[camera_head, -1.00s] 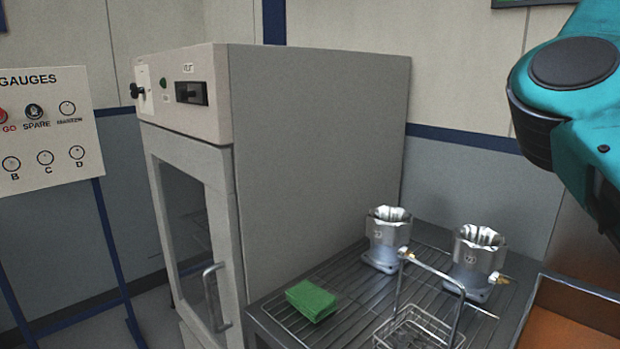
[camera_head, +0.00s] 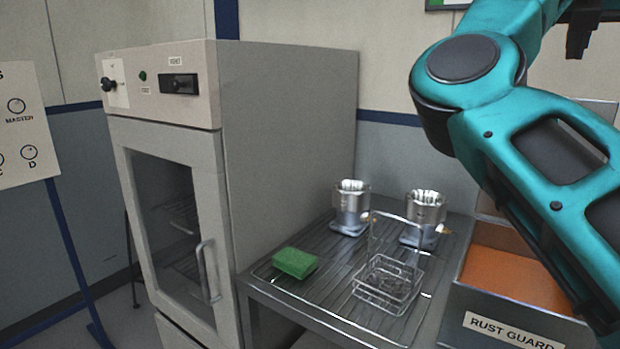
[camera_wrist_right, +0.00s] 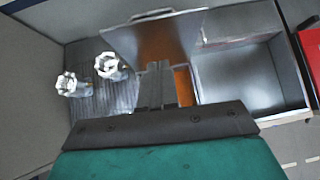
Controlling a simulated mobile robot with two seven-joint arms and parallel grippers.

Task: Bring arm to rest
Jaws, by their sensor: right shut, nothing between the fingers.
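My right arm, teal with dark joints, fills the right side of the head view. The dark fingers of my right gripper (camera_head: 577,48) hang at the top right, partly cut off by the frame edge. In the right wrist view the two fingers of the right gripper (camera_wrist_right: 160,72) lie together, shut and empty, above the bench and bins. They touch none of the parts. My left gripper is in neither current view.
Two metal housings (camera_head: 351,208) (camera_head: 424,218) stand upright on the ribbed drain bench (camera_head: 335,309), with a wire basket (camera_head: 388,284) and a green sponge (camera_head: 294,263). A cabinet (camera_head: 285,150) stands left. The RUST GUARD bin (camera_head: 470,326), orange inside, sits beneath my right arm.

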